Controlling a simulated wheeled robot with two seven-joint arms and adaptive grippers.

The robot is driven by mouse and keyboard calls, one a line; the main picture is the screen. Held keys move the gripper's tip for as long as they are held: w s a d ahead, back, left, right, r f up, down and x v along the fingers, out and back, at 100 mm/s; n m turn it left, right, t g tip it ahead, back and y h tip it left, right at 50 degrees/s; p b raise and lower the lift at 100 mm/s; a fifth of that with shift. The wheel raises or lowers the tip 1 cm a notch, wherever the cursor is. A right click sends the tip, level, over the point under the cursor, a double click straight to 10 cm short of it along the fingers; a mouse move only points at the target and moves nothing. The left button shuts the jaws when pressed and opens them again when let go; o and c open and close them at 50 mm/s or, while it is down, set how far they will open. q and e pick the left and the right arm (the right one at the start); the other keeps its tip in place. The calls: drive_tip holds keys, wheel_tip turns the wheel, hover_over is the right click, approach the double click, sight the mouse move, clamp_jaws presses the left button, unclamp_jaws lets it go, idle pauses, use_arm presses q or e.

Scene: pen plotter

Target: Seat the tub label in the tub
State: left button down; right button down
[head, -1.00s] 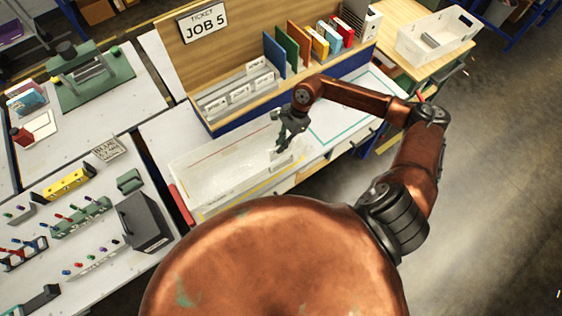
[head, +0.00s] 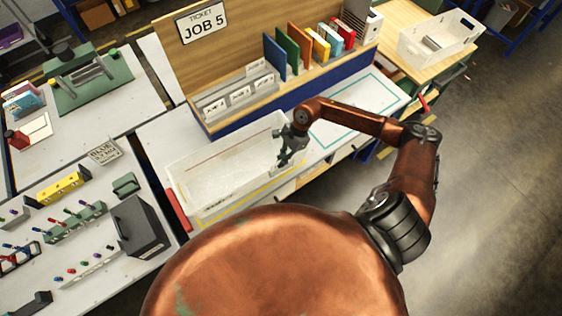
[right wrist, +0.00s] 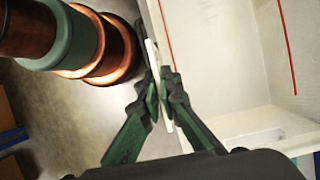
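The long white tub (head: 215,168) lies on the bench, its inside open to view. My right gripper (head: 284,161) is at the tub's right end, pointing down. In the right wrist view its fingers (right wrist: 160,88) are shut on a thin white card, the tub label (right wrist: 166,112), seen nearly edge-on. The label is upright beside the tub wall (right wrist: 205,75); I cannot tell whether it touches the wall. In the head view the label is mostly hidden by the gripper. My left gripper is not in view.
A holder with several white cards (head: 240,97) stands behind the tub. A grey box (head: 140,228) stands left.

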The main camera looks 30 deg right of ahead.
drive_tip(key=shift+f, duration=0.15)
drive_tip(key=c, duration=2.2)
unclamp_jaws()
drive_tip(key=shift+o, duration=0.2)
drive_tip(key=shift+r, duration=0.3)
drive_tip(key=b+v, duration=0.3)
drive_tip(key=v, duration=0.8)
drive_tip(key=shift+r, duration=0.1)
drive_tip(key=shift+d+r, duration=0.15)
drive_tip(key=shift+r, duration=0.15)
